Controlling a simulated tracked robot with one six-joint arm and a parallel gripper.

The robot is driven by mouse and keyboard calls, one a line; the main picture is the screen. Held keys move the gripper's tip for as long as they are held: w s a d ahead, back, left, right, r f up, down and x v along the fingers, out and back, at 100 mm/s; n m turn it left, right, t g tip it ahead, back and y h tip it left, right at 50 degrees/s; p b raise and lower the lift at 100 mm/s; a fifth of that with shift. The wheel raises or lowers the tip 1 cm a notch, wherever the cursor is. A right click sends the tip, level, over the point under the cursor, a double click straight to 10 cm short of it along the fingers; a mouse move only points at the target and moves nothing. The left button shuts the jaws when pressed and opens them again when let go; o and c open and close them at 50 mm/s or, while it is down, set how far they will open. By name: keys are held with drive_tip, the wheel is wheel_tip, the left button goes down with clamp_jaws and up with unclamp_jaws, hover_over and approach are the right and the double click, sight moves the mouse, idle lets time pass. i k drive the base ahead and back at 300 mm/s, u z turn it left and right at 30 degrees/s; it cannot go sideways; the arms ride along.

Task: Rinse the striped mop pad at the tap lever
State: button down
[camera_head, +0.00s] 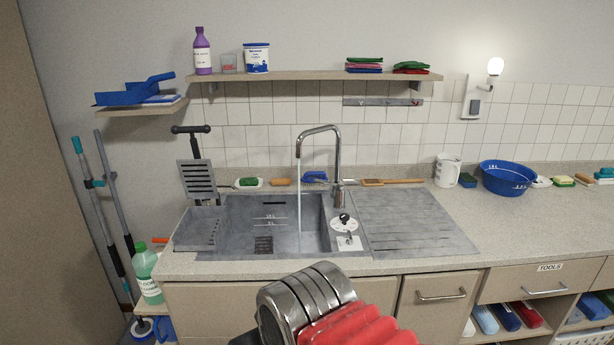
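The tap (337,160) stands behind the sink, and a thin stream of water (299,215) falls from its spout into the grey basin (318,222). A short lever-like piece (321,181) seems to stick out to the left of the tap body. A dark knob (344,218) sits on a white disc right of the basin. I cannot make out a striped mop pad. A banded metal part and a red ribbed part of my arm fill the bottom middle, in front of the cabinet. My gripper's fingers do not show.
The ridged drainboard (412,222) is bare. A white jug (447,170) and a blue bowl (505,177) stand on the right counter. Brushes line the back edge. A slotted grey press (197,180) stands at the left, with a green bottle (147,275) below.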

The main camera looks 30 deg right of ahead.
sight(340, 186)
drive_tip(key=z, duration=0.05)
drive_tip(key=i, duration=0.9)
